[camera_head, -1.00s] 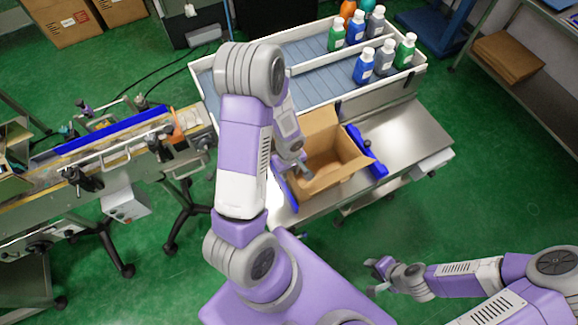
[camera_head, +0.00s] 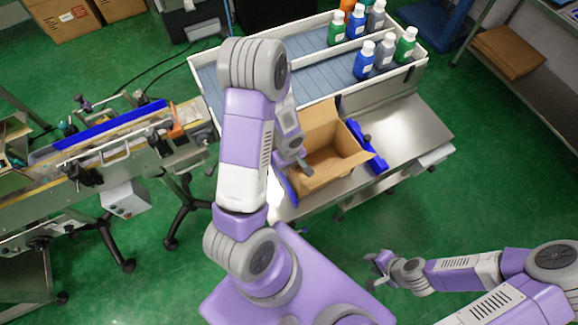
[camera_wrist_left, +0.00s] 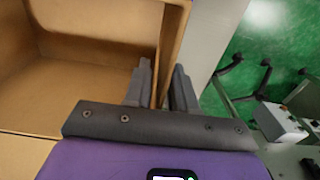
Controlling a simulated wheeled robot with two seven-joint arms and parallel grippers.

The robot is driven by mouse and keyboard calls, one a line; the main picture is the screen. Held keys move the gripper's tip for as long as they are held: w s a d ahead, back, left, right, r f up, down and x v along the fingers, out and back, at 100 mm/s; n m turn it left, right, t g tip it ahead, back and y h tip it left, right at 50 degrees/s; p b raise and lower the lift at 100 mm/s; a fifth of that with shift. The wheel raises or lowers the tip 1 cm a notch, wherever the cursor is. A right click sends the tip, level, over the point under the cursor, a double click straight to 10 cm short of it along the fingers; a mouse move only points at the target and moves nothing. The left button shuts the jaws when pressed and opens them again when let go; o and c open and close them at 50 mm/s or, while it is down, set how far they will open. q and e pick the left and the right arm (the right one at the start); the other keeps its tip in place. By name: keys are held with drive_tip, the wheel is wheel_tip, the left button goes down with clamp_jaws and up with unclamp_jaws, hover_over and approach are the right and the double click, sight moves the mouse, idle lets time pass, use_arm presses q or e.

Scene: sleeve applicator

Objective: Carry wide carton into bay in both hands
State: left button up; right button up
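The wide carton (camera_head: 327,170) is a brown open-topped box with its flaps up. It stands on the steel table, with one blue piece (camera_head: 290,188) at its left and another blue piece (camera_head: 381,166) at its right. It looks empty where I see inside; the left wrist view also shows the carton (camera_wrist_left: 90,75). My left gripper (camera_head: 305,168) is at its left wall. In the left wrist view its fingers (camera_wrist_left: 161,88) are close together, one on each side of the wall. My right gripper (camera_head: 376,270) is apart from the carton, low over the floor, its fingers spread and empty.
A white-rimmed tray (camera_head: 310,93) with several bottles (camera_head: 364,60) stands behind the carton. A conveyor (camera_head: 110,150) is on the left. The steel table (camera_head: 412,125) is bare right of the carton. Green floor is open between the table and my right arm.

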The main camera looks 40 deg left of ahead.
use_arm(q)
drive_tip(key=shift+o, duration=1)
wheel_tip(320, 180, up, 8)
drive_tip(key=shift+f+p, duration=0.2)
drive_tip(key=shift+p, duration=0.65)
drive_tip(key=shift+c, duration=0.5)
drive_tip(key=shift+w+f+b, duration=0.1)
drive_tip(key=shift+f+b, duration=0.1)
drive_tip(key=shift+b, duration=0.2)
drive_tip(key=f+b, duration=0.1)
drive_tip(key=b, duration=0.9)
drive_tip(key=shift+f, duration=0.4)
drive_tip(key=shift+r+b, duration=0.15)
drive_tip(key=shift+b, duration=0.15)
